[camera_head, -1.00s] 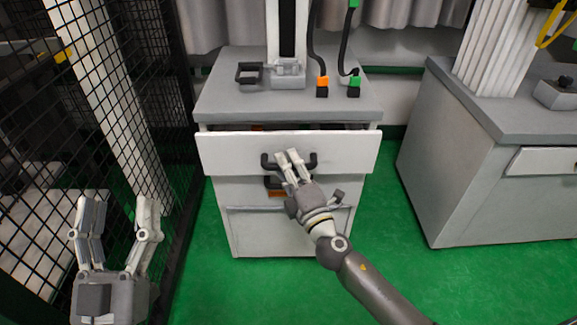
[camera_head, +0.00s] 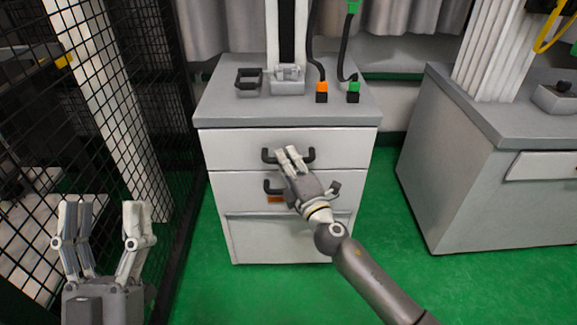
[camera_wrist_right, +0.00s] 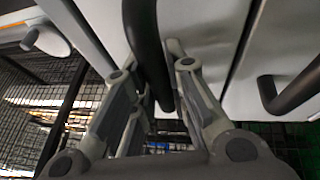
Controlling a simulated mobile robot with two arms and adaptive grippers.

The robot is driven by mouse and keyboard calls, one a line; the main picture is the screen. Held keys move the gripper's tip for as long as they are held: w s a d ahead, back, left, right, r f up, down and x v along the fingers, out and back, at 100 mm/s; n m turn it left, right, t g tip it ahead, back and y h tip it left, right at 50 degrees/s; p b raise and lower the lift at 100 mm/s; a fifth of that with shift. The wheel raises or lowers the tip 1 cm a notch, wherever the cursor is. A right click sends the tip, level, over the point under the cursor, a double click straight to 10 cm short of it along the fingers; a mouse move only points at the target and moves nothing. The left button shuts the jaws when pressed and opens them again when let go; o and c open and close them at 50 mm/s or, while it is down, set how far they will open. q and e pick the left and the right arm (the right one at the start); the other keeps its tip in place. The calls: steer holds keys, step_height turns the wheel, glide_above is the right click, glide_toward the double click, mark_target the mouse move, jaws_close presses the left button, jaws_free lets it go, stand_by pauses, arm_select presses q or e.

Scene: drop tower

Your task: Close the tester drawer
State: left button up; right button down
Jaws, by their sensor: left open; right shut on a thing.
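The tester drawer (camera_head: 345,147) is the top drawer of the grey cabinet (camera_head: 372,105). Its white front now sits flush under the countertop, with no gap visible in the head view. Its black handle (camera_head: 268,155) also shows in the right wrist view (camera_wrist_right: 146,50). My right gripper (camera_head: 291,158) is shut on this handle, its fingers on either side of the bar in the wrist view. My left gripper (camera_head: 100,215) is open and empty at the lower left, beside the mesh fence and apart from the cabinet.
A lower drawer with a black handle (camera_head: 270,187) is shut below. A column, a dark clamp (camera_head: 249,79) and cables with orange and green plugs stand on the countertop. Black mesh fencing (camera_head: 60,130) is on the left. A second cabinet (camera_head: 450,170) stands right. Green floor lies between.

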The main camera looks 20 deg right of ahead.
steer(key=c, duration=1.8)
jaws_free()
steer(key=shift+w+d+r, duration=0.1)
steer(key=shift+w+d, duration=0.05)
steer(key=o, duration=0.4)
steer(key=v, duration=1.2)
